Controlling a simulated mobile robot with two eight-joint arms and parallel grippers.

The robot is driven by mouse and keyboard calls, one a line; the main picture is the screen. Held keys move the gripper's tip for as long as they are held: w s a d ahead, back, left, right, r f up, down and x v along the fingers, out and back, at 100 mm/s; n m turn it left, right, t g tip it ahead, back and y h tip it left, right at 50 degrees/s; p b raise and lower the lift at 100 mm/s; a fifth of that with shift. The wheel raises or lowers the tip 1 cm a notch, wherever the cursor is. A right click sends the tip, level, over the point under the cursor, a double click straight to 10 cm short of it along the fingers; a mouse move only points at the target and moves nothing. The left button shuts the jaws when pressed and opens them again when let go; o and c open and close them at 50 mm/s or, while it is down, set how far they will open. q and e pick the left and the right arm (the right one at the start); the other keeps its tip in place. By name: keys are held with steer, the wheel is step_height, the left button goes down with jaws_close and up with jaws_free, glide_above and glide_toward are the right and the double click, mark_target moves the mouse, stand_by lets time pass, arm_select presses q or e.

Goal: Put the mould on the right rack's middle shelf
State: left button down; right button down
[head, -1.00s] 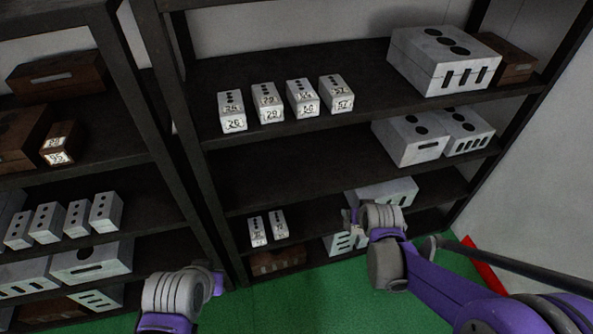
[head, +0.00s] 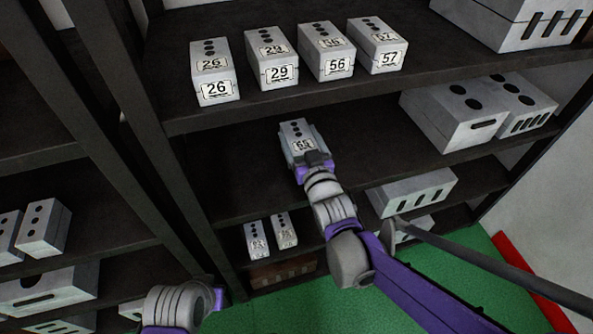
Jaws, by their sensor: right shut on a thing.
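The mould (head: 296,128) is a small grey block with dark round holes on top and a white number label, perhaps 65. My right gripper (head: 300,148) is shut on it, with a finger on each side. The mould is level or nearly so, inside the right rack at the middle shelf (head: 235,180), in its open left part. I cannot tell whether its underside touches the shelf. My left gripper (head: 217,298) is low at the picture's bottom; its fingers are hidden.
Small moulds (head: 272,60) labelled 26, 29, 56 and 57 stand on the shelf above. Large grey moulds (head: 455,118) fill the middle shelf's right part. Another large mould (head: 412,192) and two small ones (head: 257,239) are lower. A dark rack post (head: 135,150) stands left.

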step_height(320, 180, down, 4)
steer(key=shift+s+f+b, duration=0.1)
steer(key=shift+f+b, duration=0.15)
steer(key=shift+b, duration=0.45)
steer(key=shift+f+b, duration=0.7)
steer(key=shift+f, duration=1.6)
steer(key=shift+f, duration=0.1)
jaws_free()
steer(key=shift+f, duration=0.1)
